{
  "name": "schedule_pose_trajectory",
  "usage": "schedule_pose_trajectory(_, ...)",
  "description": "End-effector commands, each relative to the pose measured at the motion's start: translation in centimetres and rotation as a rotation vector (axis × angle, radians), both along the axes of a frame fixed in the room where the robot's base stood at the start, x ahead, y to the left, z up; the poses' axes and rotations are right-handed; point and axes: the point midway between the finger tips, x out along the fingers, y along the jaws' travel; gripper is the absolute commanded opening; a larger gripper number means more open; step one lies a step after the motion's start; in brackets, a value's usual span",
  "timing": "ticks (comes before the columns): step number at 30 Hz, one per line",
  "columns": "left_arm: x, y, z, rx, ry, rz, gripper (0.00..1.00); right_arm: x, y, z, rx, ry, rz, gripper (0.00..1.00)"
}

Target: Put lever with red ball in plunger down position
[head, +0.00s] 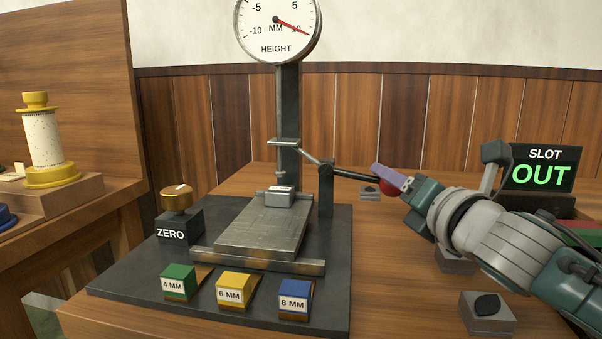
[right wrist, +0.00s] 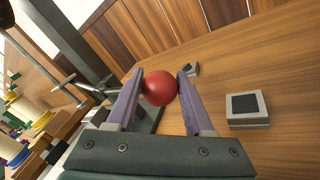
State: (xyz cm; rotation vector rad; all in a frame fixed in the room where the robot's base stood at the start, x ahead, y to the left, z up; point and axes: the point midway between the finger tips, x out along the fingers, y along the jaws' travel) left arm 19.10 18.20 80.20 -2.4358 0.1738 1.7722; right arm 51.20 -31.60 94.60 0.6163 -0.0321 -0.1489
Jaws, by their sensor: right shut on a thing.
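The lever (head: 352,174) is a thin dark arm that runs right from a post beside the height gauge's column. Its red ball (head: 388,188) is at its right end, partly hidden by my right gripper (head: 391,180). In the right wrist view the red ball (right wrist: 160,88) sits between the two purple fingers, which are shut on it. The lever slopes slightly down to the right. The plunger (head: 281,172) hangs from the column above a small block (head: 280,196) on the metal bed (head: 262,230). My left gripper is not in view.
The height dial (head: 277,25) has its needle near 10. A brass ZERO knob (head: 176,198) and green (head: 178,282), yellow (head: 234,290) and blue (head: 294,298) millimetre blocks stand on the dark base. A sign (head: 541,168) reads SLOT OUT. Grey button boxes (head: 487,314) sit at right.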

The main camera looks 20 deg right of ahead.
Motion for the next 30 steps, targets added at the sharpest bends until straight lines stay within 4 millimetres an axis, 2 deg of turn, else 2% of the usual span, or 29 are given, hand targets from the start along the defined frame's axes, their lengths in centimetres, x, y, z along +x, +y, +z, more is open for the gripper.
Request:
schedule_pose_trajectory(5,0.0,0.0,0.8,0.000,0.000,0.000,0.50,-0.1,0.0,0.1,-0.027,0.023,0.000,0.00)
schedule_pose_trajectory(11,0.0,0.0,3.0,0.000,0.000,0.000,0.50,-0.1,0.0,1.3,-0.085,0.056,0.001,0.00)
schedule_pose_trajectory(21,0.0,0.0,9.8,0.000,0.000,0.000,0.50,0.0,0.2,4.4,-0.289,0.180,0.003,0.00)
schedule_pose_trajectory(30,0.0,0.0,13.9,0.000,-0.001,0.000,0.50,0.3,0.7,5.8,-0.441,0.270,0.005,0.00)
